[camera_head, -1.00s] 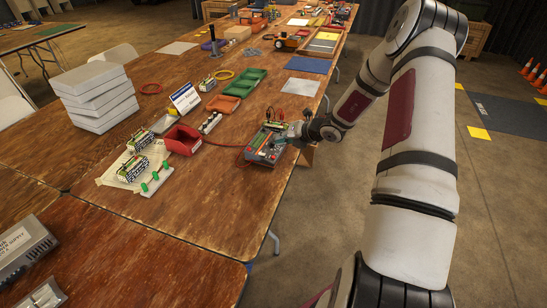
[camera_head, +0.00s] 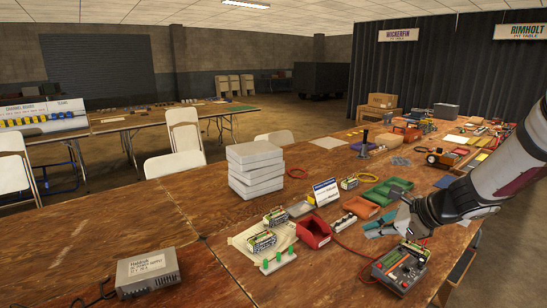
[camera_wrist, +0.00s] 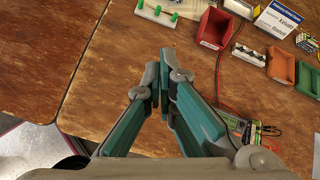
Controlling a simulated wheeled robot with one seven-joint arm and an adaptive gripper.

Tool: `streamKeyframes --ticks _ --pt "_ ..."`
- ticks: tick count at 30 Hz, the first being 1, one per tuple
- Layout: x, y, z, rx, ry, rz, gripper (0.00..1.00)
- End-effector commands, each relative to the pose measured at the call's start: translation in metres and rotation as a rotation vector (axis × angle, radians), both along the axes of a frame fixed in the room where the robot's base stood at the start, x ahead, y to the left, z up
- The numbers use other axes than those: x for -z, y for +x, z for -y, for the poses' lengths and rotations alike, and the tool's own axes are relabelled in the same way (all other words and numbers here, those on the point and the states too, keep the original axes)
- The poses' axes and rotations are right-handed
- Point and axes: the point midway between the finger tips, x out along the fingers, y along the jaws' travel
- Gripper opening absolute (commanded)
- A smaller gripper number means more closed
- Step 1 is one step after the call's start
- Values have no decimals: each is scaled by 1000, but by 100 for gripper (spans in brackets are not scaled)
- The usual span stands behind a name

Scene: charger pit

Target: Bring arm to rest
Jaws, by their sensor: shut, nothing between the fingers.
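A red bin (camera_head: 313,231), battery packs (camera_head: 262,241) and a green-pegged board (camera_head: 279,260) stand left of the gripper. White boxes (camera_head: 255,168) are stacked farther left. A grey power supply (camera_head: 147,273) sits at front left. Bare table top lies at front centre.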

Motion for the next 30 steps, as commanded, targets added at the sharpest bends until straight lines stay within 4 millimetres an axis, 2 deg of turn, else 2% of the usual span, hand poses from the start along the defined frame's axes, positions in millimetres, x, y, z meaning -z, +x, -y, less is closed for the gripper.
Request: streamKeyframes --ticks 1,6,13,18,24,27,30 --pt "-16 -15 -17 -105 -79 34 0" --pt "-50 -70 -57 -451 -332 132 0" --pt "-82 -152 -86 -897 -659 252 0" --pt "-96 -213 -89 -1208 -890 327 0" --pt "-105 -273 -75 -1530 -1145 393 0" --pt "-106 -293 -66 -1647 -1240 410 0" --pt "-106 -305 -59 -1725 -1304 419 0"
